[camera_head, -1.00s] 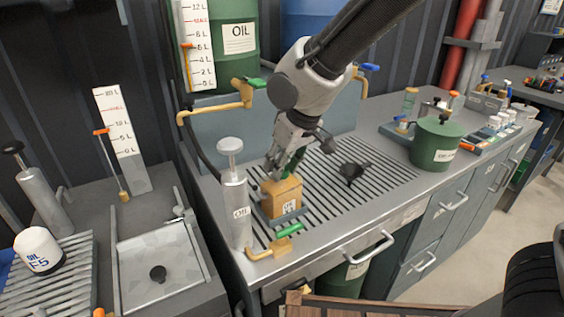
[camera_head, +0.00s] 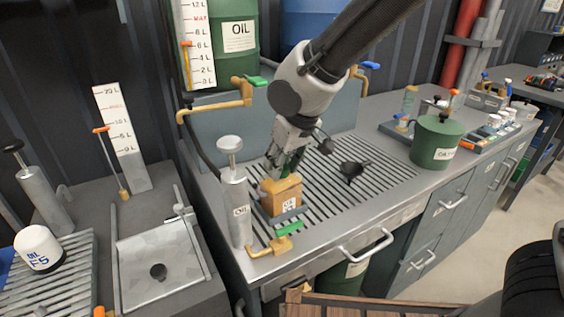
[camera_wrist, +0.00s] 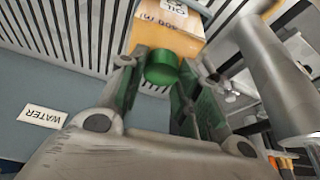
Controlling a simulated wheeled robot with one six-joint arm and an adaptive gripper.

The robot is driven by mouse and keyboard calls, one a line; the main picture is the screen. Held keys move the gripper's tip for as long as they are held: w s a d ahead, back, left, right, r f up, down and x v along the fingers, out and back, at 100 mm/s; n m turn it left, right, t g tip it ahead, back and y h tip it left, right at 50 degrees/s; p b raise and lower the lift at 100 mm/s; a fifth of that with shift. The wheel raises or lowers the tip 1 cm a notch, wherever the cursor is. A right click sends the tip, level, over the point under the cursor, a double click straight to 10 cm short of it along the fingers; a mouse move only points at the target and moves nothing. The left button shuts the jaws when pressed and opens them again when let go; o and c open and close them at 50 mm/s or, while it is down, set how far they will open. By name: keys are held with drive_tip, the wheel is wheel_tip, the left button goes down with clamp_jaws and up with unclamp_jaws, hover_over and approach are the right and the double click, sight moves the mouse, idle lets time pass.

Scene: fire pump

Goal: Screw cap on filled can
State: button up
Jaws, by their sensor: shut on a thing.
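The can (camera_head: 281,198), a small orange-tan box with an OIL label, stands on the slatted drain grate near its front left. It also shows at the top of the wrist view (camera_wrist: 168,35). The green cap (camera_wrist: 162,68) is between the fingers of my gripper (camera_wrist: 155,88), which is shut on it. My gripper (camera_head: 283,170) is over the top of the can in the head view. The cap is at the can's top end, but I cannot tell how far it is seated. The can's opening is hidden.
A grey OIL pump cylinder (camera_head: 235,205) stands close left of the can. A brass tap with a green handle (camera_head: 273,243) is in front. A black funnel (camera_head: 354,170) lies on the grate to the right. A green oil can (camera_head: 436,140) stands farther right.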

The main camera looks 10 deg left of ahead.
drive_tip(key=m+t+h, duration=0.1)
drive_tip(key=m, duration=0.2)
drive_tip(key=shift+m, duration=0.4)
drive_tip(key=shift+s+a+m+h, duration=0.1)
drive_tip(key=shift+m+h, duration=0.3)
drive_tip(key=shift+m, duration=0.6)
drive_tip(key=shift+m+t+h, duration=0.3)
drive_tip(key=shift+m+h, duration=0.3)
drive_tip(key=shift+m, duration=0.7)
drive_tip(key=shift+a+m+h, duration=0.1)
drive_tip(key=shift+m+h, duration=0.3)
drive_tip(key=shift+m, duration=0.7)
drive_tip(key=shift+m+h, duration=0.5)
drive_tip(key=shift+m, duration=0.7)
